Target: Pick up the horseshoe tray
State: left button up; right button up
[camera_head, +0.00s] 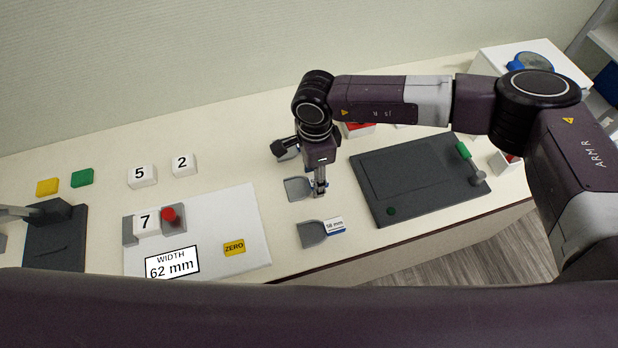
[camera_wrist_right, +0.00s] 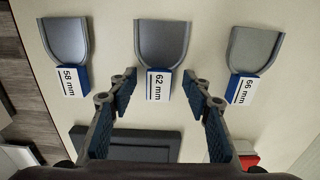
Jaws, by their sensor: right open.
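Three grey U-shaped trays with blue labelled handles lie in a row on the counter. The 62 mm tray (camera_head: 297,188) is in the middle and also shows in the right wrist view (camera_wrist_right: 162,40). The 58 mm tray (camera_head: 311,235) is nearer the front edge, at left in the wrist view (camera_wrist_right: 66,40). The 66 mm tray (camera_wrist_right: 254,46) is at right there; my arm partly hides it in the head view. My right gripper (camera_head: 320,188) points down at the 62 mm handle. Its open fingers (camera_wrist_right: 159,80) appear on either side of that handle, with gaps; the height is unclear. My left gripper is not in view.
A dark board (camera_head: 415,185) with a green handle lies right of the trays. Left is a white gauge plate (camera_head: 215,215) holding block 7 (camera_head: 147,224), its display reading 62 mm. Blocks 5 (camera_head: 141,176) and 2 (camera_head: 184,165) stand behind it.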

jog(key=shift+f, duration=0.25)
jog(key=c, duration=1.2)
pick_arm(q)
jog(key=shift+w+r, duration=0.1)
jog(key=shift+w, duration=0.1)
pick_arm(e)
grip_shut()
pick_arm(q)
jog(key=shift+w, duration=0.2)
pick_arm(e)
jog(key=shift+r, duration=0.15)
